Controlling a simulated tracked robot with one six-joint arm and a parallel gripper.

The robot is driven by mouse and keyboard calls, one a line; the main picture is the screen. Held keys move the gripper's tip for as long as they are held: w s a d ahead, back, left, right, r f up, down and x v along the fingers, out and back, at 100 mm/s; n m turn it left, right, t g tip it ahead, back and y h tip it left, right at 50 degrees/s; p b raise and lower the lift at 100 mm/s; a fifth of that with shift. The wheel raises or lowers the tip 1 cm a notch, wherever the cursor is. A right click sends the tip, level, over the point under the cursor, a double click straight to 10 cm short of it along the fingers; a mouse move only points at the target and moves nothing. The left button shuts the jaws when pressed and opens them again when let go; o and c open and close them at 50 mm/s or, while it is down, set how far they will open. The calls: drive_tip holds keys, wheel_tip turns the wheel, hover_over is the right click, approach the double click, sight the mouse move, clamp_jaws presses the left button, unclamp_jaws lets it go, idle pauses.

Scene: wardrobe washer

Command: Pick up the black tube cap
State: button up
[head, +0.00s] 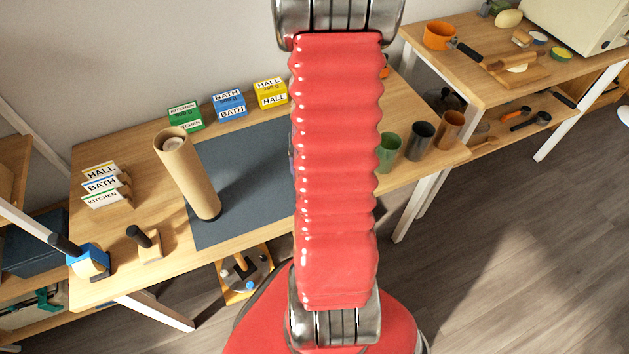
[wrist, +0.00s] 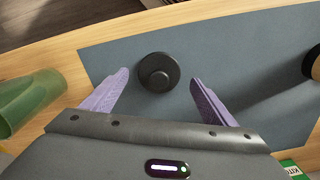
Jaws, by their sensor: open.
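The black tube cap (wrist: 158,72) lies on the grey-blue mat (wrist: 220,50) in the wrist view, a round disc with a raised round centre. My gripper (wrist: 160,88) is open, its two purple fingers on the left and right of the cap, with space between each finger and the cap. The cap is just beyond or near the level of the fingertips; the exact height above it cannot be told. In the head view my red arm hides the cap and the gripper. A brown cardboard tube (head: 187,175) stands upright on the mat's left part.
A green cup (wrist: 30,103) stands left of my gripper in the wrist view. Several cups stand right of my arm in the head view, including a dark one (head: 420,141). Labelled boxes (head: 229,105) line the table's back. A stamp-like block (head: 146,243) sits front left.

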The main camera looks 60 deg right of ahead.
drive_tip(key=shift+f, duration=0.9)
drive_tip(key=shift+c, duration=0.6)
drive_tip(key=c, duration=1)
drive_tip(key=shift+r, duration=5.05)
drive_tip(key=shift+w, duration=0.1)
